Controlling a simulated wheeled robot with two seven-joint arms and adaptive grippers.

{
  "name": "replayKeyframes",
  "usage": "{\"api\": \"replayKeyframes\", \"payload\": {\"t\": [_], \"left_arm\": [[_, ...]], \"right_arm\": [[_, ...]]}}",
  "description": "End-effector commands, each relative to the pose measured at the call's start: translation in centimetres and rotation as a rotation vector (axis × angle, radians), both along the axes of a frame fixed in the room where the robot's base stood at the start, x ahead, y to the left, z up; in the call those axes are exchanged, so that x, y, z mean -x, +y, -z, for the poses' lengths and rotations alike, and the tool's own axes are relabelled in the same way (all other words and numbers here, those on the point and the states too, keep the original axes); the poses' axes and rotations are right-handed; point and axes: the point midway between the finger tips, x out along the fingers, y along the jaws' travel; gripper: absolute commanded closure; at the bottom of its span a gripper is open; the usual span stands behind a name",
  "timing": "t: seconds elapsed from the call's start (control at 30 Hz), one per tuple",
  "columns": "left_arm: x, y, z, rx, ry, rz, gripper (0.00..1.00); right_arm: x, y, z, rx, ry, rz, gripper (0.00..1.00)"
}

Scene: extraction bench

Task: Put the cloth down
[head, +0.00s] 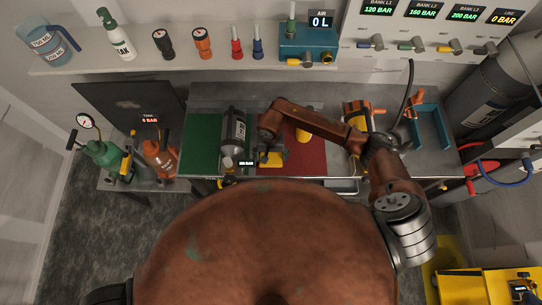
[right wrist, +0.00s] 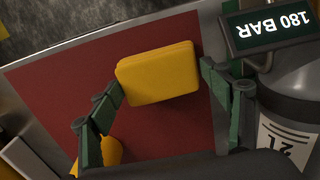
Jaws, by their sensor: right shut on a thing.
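My right gripper (head: 269,150) is over the red mat (head: 308,160), near its left edge on the bench. It is shut on a yellow, folded, pad-like cloth (head: 271,160). In the right wrist view the cloth (right wrist: 158,72) sits between the two green-and-grey fingers (right wrist: 163,88), with the red mat (right wrist: 70,85) behind it. I cannot tell whether the cloth touches the mat. My left gripper is not in view.
A grey cylinder (head: 234,130) with a 180 BAR display (right wrist: 268,24) lies left of the gripper, by the green mat (head: 201,145). Another yellow object (head: 303,134) is on the red mat. A yellow-and-orange device (head: 357,115) stands right. The mat's right part is clear.

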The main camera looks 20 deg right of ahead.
Motion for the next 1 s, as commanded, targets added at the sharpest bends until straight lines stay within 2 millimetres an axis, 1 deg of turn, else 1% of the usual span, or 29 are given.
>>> {"api": "replayKeyframes", "payload": {"t": [0.1,0.13,0.37,0.63,0.77,0.87,1.0], "left_arm": [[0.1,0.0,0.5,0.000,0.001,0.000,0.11],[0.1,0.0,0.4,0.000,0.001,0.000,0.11],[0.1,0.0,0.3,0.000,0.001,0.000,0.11],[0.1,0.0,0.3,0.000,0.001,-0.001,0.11],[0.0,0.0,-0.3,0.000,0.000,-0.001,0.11],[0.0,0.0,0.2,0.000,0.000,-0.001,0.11],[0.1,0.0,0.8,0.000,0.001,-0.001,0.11]], "right_arm": [[0.0,0.0,0.4,0.000,0.000,0.000,0.53],[0.0,0.0,0.3,0.000,0.000,0.000,0.27],[0.0,0.0,0.2,0.000,0.000,0.000,0.11],[0.0,0.0,0.2,0.000,0.000,0.000,0.11],[0.0,0.0,-0.3,0.000,0.001,0.000,0.11],[-0.2,0.0,-1.6,0.000,-0.006,-0.003,0.11],[-0.2,-0.1,-4.4,0.002,-0.007,-0.003,0.11]]}}
